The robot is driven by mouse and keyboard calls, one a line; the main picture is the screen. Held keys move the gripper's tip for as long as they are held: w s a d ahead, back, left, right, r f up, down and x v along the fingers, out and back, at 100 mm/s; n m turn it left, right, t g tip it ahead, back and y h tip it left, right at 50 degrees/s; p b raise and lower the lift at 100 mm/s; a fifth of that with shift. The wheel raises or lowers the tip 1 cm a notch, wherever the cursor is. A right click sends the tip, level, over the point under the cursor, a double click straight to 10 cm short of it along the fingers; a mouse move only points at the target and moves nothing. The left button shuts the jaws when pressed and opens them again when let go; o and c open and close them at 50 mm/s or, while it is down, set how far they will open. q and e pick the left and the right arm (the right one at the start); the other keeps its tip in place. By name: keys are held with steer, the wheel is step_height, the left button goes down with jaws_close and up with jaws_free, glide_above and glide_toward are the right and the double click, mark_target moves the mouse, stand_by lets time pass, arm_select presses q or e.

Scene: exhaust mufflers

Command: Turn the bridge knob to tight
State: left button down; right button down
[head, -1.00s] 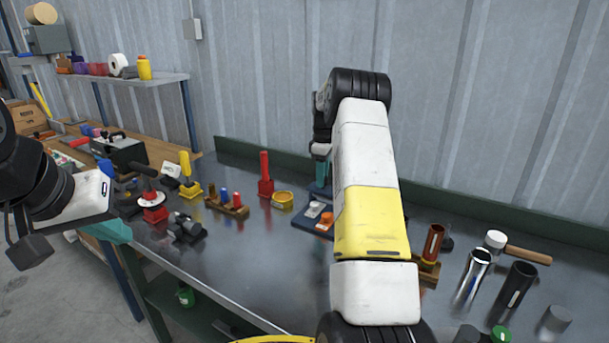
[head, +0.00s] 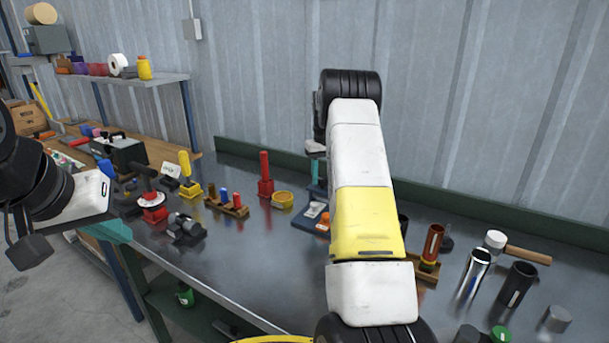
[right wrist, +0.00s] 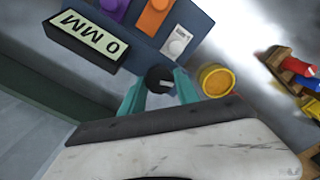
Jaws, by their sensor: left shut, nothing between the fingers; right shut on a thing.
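In the right wrist view, a black round knob (right wrist: 158,80) with a pale pointer mark stands at the edge of a dark blue base (right wrist: 150,38). My right gripper (right wrist: 158,88) has a teal finger on each side of the knob and is shut on it. In the head view the blue base (head: 308,221) shows left of my right arm, which hides the knob. A small white label plate (right wrist: 177,42) is fixed beside the knob; its marks are too small to read. My left gripper (head: 112,230) is shut and empty at the bench's left front edge.
A yellow round dish (right wrist: 215,79) sits close by. Metal tubes (head: 473,275) stand at the right. The bench's front middle is clear.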

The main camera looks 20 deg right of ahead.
mark_target(323, 178)
steer(key=shift+r+m, duration=0.1)
steer(key=shift+m, duration=1.9)
steer(key=shift+w, duration=0.1)
steer(key=c, duration=0.9)
jaws_free()
step_height(323, 178, up, 8)
steer(key=shift+f, duration=0.15)
